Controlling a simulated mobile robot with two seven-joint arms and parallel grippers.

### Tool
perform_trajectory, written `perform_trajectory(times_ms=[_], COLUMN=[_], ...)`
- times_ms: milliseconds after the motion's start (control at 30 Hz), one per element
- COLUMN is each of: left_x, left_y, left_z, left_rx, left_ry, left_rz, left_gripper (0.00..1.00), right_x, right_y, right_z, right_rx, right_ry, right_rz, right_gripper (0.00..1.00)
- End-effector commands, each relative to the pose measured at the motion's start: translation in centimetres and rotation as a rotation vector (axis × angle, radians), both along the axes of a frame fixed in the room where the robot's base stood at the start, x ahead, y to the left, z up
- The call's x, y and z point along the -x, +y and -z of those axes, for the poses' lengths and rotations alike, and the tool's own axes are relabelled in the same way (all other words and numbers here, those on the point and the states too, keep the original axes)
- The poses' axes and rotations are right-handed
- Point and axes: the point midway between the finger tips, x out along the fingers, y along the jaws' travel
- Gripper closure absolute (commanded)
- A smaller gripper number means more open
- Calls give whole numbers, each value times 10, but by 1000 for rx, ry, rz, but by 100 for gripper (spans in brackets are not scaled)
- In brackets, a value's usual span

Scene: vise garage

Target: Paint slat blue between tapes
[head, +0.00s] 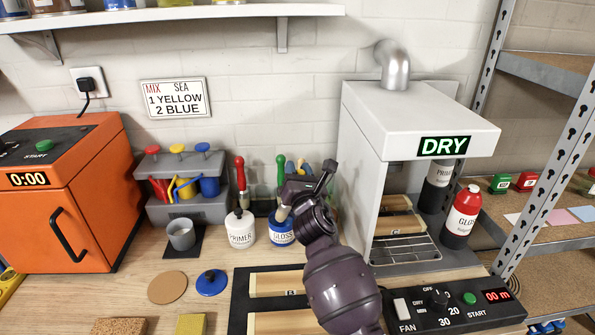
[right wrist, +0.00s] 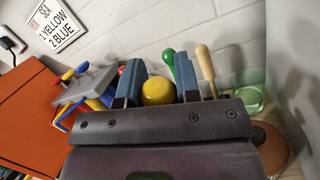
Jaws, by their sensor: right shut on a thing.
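My right gripper (head: 318,182) is above the blue-rimmed GLOSS can (head: 280,238). In the right wrist view its fingers (right wrist: 158,85) are shut on a yellow rounded handle (right wrist: 158,92). A tan piece (head: 284,213) shows between the gripper and the can's top; whether it belongs to the held tool is unclear. Pale wooden slats (head: 270,283) lie in a black holder (head: 240,300) at the front, partly hidden by my right arm. I cannot make out tapes on them. My left gripper is out of view.
A white PRIMER bottle (head: 240,230) stands left of the GLOSS can. Upright red (head: 240,173) and green (head: 281,170) handles stand behind. The DRY cabinet (head: 395,120) and its control box (head: 455,308) are at right. An orange machine (head: 70,190) is at left.

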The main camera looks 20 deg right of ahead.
Motion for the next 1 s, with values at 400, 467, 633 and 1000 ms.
perform_trajectory(times_ms=[400, 467, 633, 1000], left_x=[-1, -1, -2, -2], left_y=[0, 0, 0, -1], left_z=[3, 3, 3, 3], left_rx=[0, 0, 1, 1], left_ry=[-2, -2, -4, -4], left_rz=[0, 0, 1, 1], left_gripper=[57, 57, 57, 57], right_x=[0, 0, 0, 0], right_y=[0, 0, 0, 0], right_z=[4, 5, 6, 6], right_rx=[1, 1, 1, 0], right_ry=[0, 0, 0, 1], right_rz=[0, 0, 0, 1], right_gripper=[93, 93, 93, 93])
